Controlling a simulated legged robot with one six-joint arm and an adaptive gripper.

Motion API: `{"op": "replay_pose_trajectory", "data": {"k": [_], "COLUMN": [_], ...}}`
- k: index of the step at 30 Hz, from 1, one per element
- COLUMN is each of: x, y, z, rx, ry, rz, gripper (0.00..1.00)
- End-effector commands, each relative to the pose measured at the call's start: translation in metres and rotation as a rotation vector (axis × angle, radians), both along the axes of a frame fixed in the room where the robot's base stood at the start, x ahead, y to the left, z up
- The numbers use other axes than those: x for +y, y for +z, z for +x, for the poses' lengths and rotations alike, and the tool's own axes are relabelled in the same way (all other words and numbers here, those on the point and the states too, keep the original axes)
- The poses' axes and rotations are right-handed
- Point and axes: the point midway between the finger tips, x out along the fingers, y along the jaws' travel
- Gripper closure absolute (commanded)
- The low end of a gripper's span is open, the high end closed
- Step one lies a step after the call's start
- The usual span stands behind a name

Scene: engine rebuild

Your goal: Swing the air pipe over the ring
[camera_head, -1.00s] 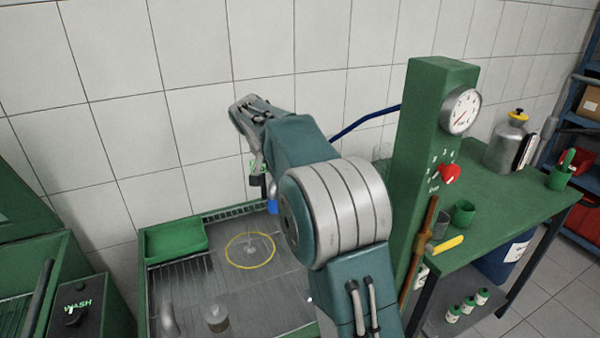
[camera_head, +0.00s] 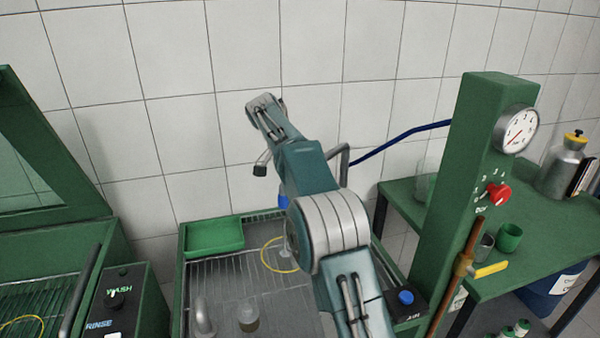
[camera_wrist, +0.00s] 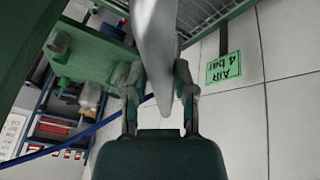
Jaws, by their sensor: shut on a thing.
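The grey air pipe (camera_wrist: 153,45) lies between the fingers of my gripper (camera_wrist: 158,92) in the wrist view, and the fingers are shut on it. In the head view a bent grey pipe section (camera_head: 343,160) shows right of my arm. What looks like its dark nozzle end (camera_head: 260,170) hangs left of my arm, the middle being hidden. My gripper is hidden behind my arm there. The thin yellow ring (camera_head: 267,264) lies on the sink floor, partly covered by my arm. The nozzle appears above and left of the ring's middle; its exact height is unclear.
A blue-tipped part (camera_head: 283,202) stands over the sink beside my arm. A green tray (camera_head: 215,237) sits at the sink's back left. A green post (camera_head: 480,180) with a gauge and a blue hose (camera_head: 400,137) are at right. An open washer (camera_head: 50,225) stands left.

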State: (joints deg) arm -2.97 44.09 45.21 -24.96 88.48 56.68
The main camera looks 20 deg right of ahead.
Motion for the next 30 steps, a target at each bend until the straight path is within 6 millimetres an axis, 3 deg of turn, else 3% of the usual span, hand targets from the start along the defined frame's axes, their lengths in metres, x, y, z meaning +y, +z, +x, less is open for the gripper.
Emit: {"op": "replay_pose_trajectory", "data": {"k": [13,14,15,16,30], "x": [0.004,0.004,0.004,0.004,0.006], "y": [-0.002,-0.002,-0.001,-0.001,0.008], "z": [0.004,0.004,0.004,0.004,0.002], "rx": [-0.010,-0.010,-0.010,-0.010,-0.011], "ry": [0.005,0.005,0.005,0.005,0.002], "rz": [0.005,0.005,0.005,0.005,0.003], "gripper": [1.00,0.53,0.35,0.32,0.32]}}
